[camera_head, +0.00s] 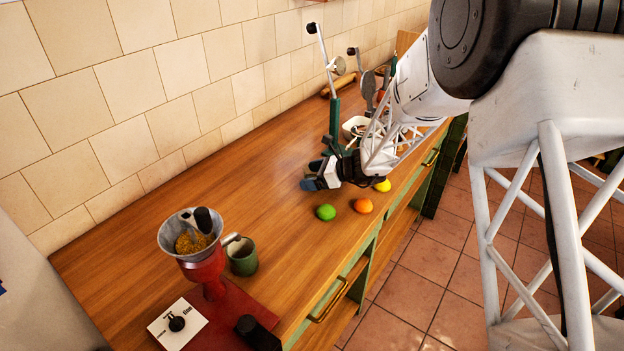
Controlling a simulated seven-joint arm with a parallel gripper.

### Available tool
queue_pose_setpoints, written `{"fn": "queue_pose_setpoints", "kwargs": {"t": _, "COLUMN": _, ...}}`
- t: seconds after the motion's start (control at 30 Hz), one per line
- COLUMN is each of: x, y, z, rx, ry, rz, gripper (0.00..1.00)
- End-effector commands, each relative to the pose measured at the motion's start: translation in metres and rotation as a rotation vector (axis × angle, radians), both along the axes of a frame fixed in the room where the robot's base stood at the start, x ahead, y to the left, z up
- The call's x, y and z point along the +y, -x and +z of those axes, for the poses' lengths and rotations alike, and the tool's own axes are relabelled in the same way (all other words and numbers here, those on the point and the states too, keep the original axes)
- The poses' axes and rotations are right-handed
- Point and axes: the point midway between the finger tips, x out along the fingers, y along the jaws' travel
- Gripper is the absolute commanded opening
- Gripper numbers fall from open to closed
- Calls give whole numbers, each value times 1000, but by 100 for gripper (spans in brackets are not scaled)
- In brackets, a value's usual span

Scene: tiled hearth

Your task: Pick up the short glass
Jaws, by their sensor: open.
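I cannot make out a short glass in this view; my arm and gripper cover part of the counter. My gripper (311,175) is low over the middle of the wooden counter (240,190), pointing to the left. Its jaws are open, and I see nothing between them. A green mug (242,256) stands at the front left, beside the red grinder, well apart from my gripper.
A green lime (326,212), an orange (363,205) and a yellow lemon (382,185) lie near the front edge. A red grinder (205,268) stands at left. A green-based lever device (334,115) and a white bowl (354,127) stand behind my gripper. Counter left of it is clear.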

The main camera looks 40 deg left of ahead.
Motion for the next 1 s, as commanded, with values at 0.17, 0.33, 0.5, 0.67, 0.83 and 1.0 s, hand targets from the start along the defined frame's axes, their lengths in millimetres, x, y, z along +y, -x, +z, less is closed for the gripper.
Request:
{"fn": "queue_pose_setpoints", "kwargs": {"t": 0.17, "x": 0, "y": 0, "z": 0, "rx": 0, "ry": 0, "rz": 0, "gripper": 86}}
{"fn": "queue_pose_setpoints", "kwargs": {"t": 0.33, "x": 0, "y": 0, "z": 0, "rx": 0, "ry": 0, "rz": 0, "gripper": 78}}
{"fn": "queue_pose_setpoints", "kwargs": {"t": 0.5, "x": 0, "y": 0, "z": 0, "rx": 0, "ry": 0, "rz": 0, "gripper": 52}}
{"fn": "queue_pose_setpoints", "kwargs": {"t": 0.67, "x": 0, "y": 0, "z": 0, "rx": 0, "ry": 0, "rz": 0, "gripper": 30}}
{"fn": "queue_pose_setpoints", "kwargs": {"t": 0.83, "x": 0, "y": 0, "z": 0, "rx": 0, "ry": 0, "rz": 0, "gripper": 30}}
{"fn": "queue_pose_setpoints", "kwargs": {"t": 1.0, "x": 0, "y": 0, "z": 2, "rx": 0, "ry": 0, "rz": 0, "gripper": 30}}
